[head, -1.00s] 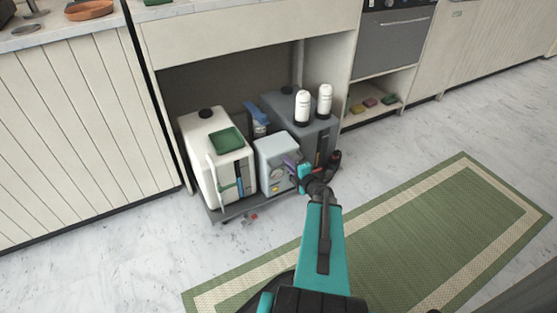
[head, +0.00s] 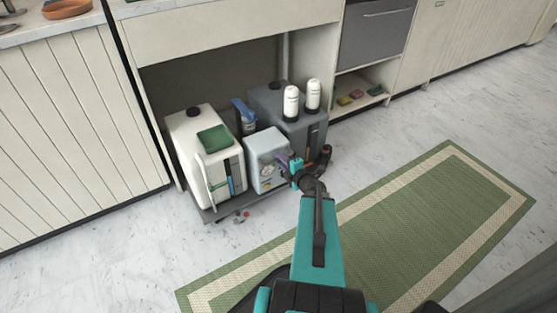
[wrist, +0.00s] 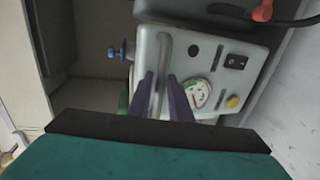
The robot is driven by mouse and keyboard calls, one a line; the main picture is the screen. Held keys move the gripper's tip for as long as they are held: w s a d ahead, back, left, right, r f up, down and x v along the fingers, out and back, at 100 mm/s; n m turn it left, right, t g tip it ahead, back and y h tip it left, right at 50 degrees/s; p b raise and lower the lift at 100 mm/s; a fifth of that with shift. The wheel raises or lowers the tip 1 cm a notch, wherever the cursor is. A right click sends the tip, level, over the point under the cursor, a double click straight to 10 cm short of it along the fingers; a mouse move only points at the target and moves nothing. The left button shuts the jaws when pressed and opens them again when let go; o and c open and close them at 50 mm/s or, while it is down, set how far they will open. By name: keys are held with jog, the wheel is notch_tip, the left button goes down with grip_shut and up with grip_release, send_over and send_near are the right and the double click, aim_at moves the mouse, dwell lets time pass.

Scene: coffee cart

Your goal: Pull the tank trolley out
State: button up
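The tank trolley is a low grey base (head: 209,217) bearing a white tank (head: 190,137), a pale grey box (head: 262,145) with a gauge, and a dark grey tank (head: 266,101). It stands in the open bay under the counter, its front edge sticking out over the floor. My gripper (head: 286,160) is at the front of the pale box. In the wrist view, its purple fingers (wrist: 161,80) lie either side of the upright bar handle (wrist: 164,50) and appear closed on it. The box's gauge (wrist: 197,94) and yellow knob (wrist: 233,101) show to the right of them.
Cabinet panels (head: 70,120) flank the bay on the left, and a shelf with coloured pads (head: 357,94) is on the right. Two white bottles (head: 313,94) stand on the dark tank. A green rug (head: 400,205) lies in front; pale floor is clear around it.

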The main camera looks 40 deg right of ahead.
jog(key=p+v, duration=0.8)
jog(key=v, duration=0.5)
jog(key=shift+s, duration=0.4)
jog(key=shift+d+r, duration=0.15)
dwell(0.4)
